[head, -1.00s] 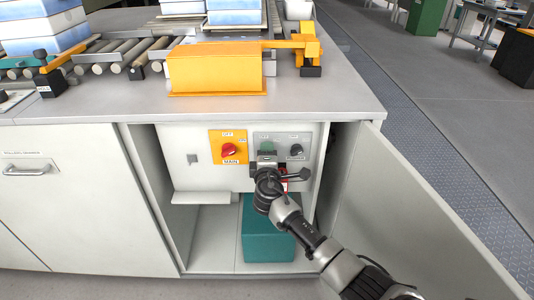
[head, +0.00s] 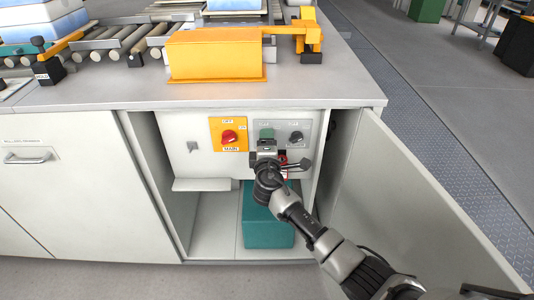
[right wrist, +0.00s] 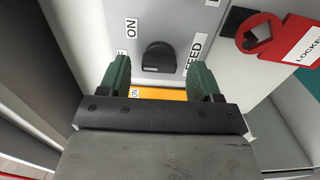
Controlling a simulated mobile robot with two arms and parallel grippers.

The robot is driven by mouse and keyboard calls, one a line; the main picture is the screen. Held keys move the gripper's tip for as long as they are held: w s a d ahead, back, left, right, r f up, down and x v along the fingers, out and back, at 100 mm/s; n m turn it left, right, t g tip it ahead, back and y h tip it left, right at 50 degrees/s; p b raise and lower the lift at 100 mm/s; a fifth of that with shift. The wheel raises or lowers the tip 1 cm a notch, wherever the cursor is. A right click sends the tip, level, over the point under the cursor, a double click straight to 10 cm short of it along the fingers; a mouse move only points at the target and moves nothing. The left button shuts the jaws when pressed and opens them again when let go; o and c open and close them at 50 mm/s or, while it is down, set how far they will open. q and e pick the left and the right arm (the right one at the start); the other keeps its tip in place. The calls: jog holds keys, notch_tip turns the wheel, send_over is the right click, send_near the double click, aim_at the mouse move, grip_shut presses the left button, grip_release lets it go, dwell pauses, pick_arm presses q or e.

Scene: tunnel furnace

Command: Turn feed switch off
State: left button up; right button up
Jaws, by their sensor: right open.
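The feed switch (right wrist: 158,57) is a black knob on a grey plate, beside the word FEED in the right wrist view. An ON label and a partly hidden label lie to its left there. My right gripper (right wrist: 160,78) is open, with one green finger on either side of the knob's line; I cannot tell whether they touch it. In the head view my right gripper (head: 266,145) is at the grey plate (head: 281,127) inside the open cabinet and hides the feed switch. My left gripper is not in view.
A red MAIN switch (head: 229,137) on a yellow plate is left of the grey plate. Another black knob (head: 296,138) is to its right. A red LOCKED tag (right wrist: 295,38) hangs close by. The open cabinet door (head: 400,205) stands on the right. A teal box (head: 268,228) is below.

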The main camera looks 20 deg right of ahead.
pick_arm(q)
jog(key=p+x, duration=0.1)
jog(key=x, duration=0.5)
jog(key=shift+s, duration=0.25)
pick_arm(e)
jog(key=v, duration=0.9)
jog(key=shift+s, duration=0.4)
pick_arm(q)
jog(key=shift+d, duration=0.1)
pick_arm(e)
jog(key=shift+a, duration=0.1)
